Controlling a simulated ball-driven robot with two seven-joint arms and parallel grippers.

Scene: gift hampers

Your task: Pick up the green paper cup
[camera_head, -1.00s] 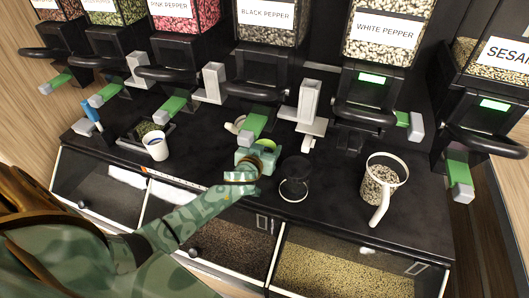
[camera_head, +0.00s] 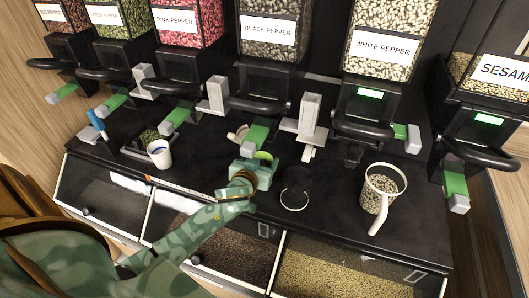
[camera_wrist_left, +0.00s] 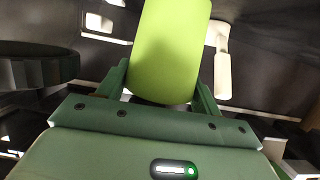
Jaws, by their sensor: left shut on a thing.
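The green paper cup (camera_wrist_left: 170,50) is a smooth lime-green cup standing between the fingers of my left gripper (camera_wrist_left: 160,95) in the left wrist view. The fingers are shut on it near its lower end, one on each side. In the head view my left gripper (camera_head: 260,165) is at the middle of the black counter, in front of the black pepper dispenser. Only a bit of the cup's pale green rim (camera_head: 264,155) shows there; the rest is hidden by the gripper. I cannot tell whether the cup touches the counter. My right gripper is not in view.
A white-handled container of seeds (camera_head: 380,195) is farther right, and a white cup (camera_head: 160,153) is at left. Dispensers with green levers (camera_head: 257,137) overhang the counter behind.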

